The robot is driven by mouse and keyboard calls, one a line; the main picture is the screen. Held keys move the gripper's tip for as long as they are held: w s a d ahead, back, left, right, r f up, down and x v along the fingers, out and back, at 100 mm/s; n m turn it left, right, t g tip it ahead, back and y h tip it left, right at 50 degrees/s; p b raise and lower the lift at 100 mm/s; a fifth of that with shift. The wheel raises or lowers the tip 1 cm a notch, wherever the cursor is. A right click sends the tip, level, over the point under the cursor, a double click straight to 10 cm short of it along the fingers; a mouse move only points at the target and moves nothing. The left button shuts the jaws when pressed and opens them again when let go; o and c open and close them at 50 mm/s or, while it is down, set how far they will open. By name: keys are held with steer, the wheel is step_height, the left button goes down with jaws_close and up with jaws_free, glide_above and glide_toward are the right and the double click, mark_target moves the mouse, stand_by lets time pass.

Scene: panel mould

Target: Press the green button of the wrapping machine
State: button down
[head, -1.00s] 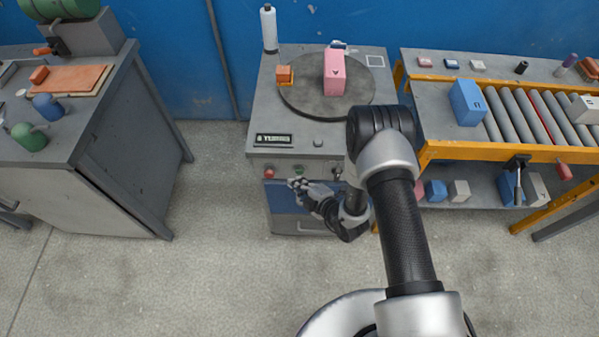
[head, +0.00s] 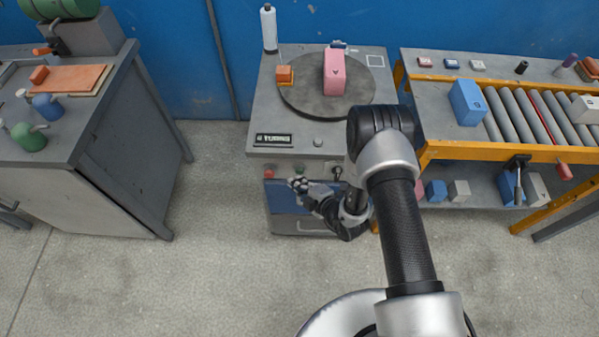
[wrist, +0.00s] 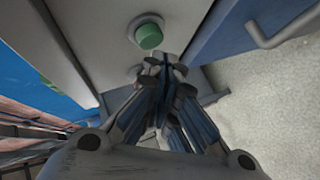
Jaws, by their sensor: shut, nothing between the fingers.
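The wrapping machine (head: 262,190) stands in the middle of the head view, with a dark round turntable (head: 300,102) on top. On its front panel are a red button (head: 270,172) at the left and a green button (head: 299,170) to its right. The green button (wrist: 149,35) shows large and whole in the wrist view, its round cap standing out from a pale ring. My gripper (head: 297,183) is shut and empty in front of the panel, just below the green button. In the wrist view the fingertips (wrist: 160,62) end close to the button; contact cannot be made out.
A pink box (head: 334,74) and a small orange block (head: 284,74) stand on the machine. A roller conveyor (head: 520,115) with a yellow frame is at the right, a grey workbench (head: 110,100) at the left. Floor between workbench and machine is clear.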

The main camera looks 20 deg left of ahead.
steer(key=shift+w+a, duration=0.1)
steer(key=shift+w, duration=0.2)
